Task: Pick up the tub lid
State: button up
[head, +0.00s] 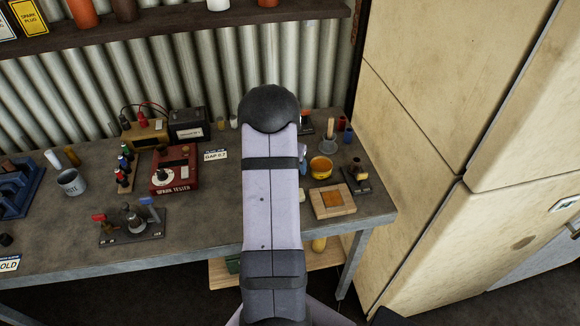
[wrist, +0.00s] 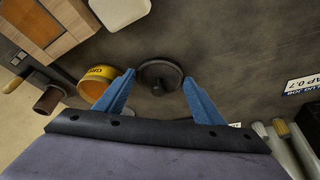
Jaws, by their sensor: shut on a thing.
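The tub lid (wrist: 160,73) is a dark round disc with a small knob, seen in the wrist view between the two blue fingers of my gripper (wrist: 160,78). My gripper is shut on it, with a finger at either side of the rim. I cannot tell whether the lid touches the bench or hangs just above it. The yellow open tub (wrist: 97,76) is beside the left finger, and it also shows in the head view (head: 321,166). In the head view my arm hides the lid and most of my gripper.
A wooden tray (head: 347,212) with an orange block is in front of the tub. A stand (head: 357,180) and small cups are to its right and behind it. A red spark tester (head: 175,172) is left of my arm.

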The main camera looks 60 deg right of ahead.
notch_tip(320, 180, up, 9)
jog(key=b, duration=0.3)
jog(key=s+d+r+m+g+p, duration=0.1)
jog(key=s+d+m+g+p, duration=0.1)
jog(key=s+d+m+p, duration=0.2)
jog(key=s+m+p, duration=0.1)
jog(key=s+m, duration=0.2)
jog(key=shift+s+d+r+g+p, duration=0.15)
jog(key=shift+s+r+g+p, duration=0.2)
jog(key=shift+s+g, duration=0.05)
jog(key=shift+f, duration=0.15)
jog(key=shift+f+b, duration=1.15)
jog(key=shift+f, duration=0.95)
jog(key=shift+f+b, duration=0.95)
